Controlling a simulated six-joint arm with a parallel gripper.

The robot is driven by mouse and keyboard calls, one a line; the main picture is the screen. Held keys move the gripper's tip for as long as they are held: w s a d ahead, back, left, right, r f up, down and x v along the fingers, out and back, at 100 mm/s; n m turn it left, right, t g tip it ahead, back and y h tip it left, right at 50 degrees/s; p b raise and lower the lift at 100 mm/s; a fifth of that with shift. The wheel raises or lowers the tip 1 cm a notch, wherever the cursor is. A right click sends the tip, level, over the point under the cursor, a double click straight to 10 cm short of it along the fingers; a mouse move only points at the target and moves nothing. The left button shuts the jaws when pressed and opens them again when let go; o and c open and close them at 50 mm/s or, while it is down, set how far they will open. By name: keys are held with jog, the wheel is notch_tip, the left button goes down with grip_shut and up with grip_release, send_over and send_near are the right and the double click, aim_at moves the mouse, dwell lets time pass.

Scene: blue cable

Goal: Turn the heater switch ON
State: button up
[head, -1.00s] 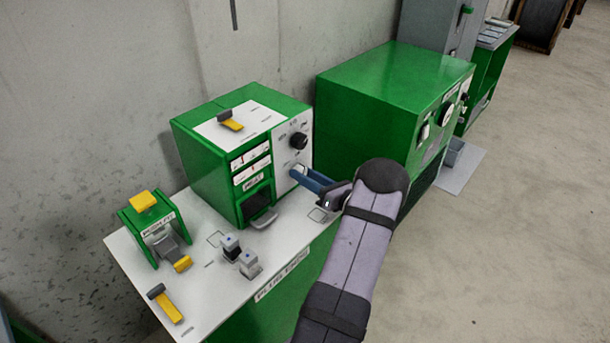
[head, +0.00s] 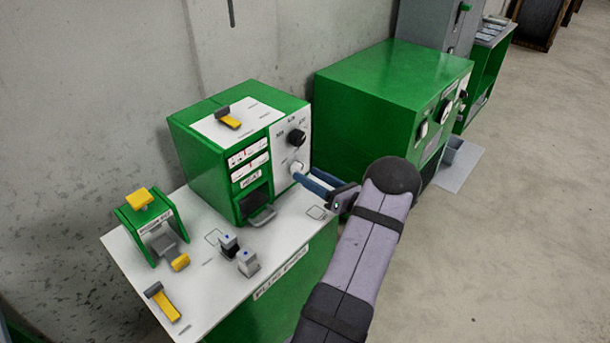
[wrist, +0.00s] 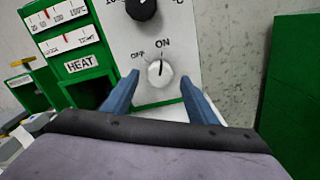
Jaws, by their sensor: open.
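The heater switch is a round white knob (wrist: 160,73) on the white front panel, below a black knob. Its dark mark points up, roughly at the ON label (wrist: 163,43); the OFF label (wrist: 138,55) is up and left. In the head view the white knob (head: 297,168) is partly visible at the blue fingertips. My gripper (wrist: 160,76) is open, with one blue finger on each side of the knob and gaps visible. My gripper also shows in the head view (head: 305,176), at the right front of the green heater box (head: 218,150).
The black knob (head: 297,138) sits above the switch. A large green cabinet (head: 385,95) stands to the right. Small blocks (head: 247,263) and a green yellow-topped fixture (head: 150,225) are on the white tabletop (head: 225,290). Open floor lies at right.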

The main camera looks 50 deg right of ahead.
jog(key=shift+s+b, duration=0.4)
jog(key=shift+s, duration=1.7)
jog(key=w+a+r+n+g+y+p, duration=0.35)
jog(key=a+n+g, duration=0.2)
jog(key=a, duration=0.75)
jog(key=w+a+r+n+g+y+p, duration=0.2)
jog(key=a+n+g+y, duration=0.4)
jog(key=a, duration=0.6)
jog(key=s+a+f+n+g+h, duration=0.1)
jog(key=s+a+n+g+h, duration=0.2)
jog(key=s+a+n, duration=0.4)
jog(key=s+a+f+n+g+h+p, duration=0.1)
jog(key=s+a+n+g+h, duration=0.2)
jog(key=n, duration=1.9)
jog(key=s+a+h, duration=0.3)
jog(key=s+a, duration=0.1)
jog(key=a, duration=0.2)
jog(key=shift+s+a+f, duration=0.2)
jog(key=shift+a+f, duration=0.05)
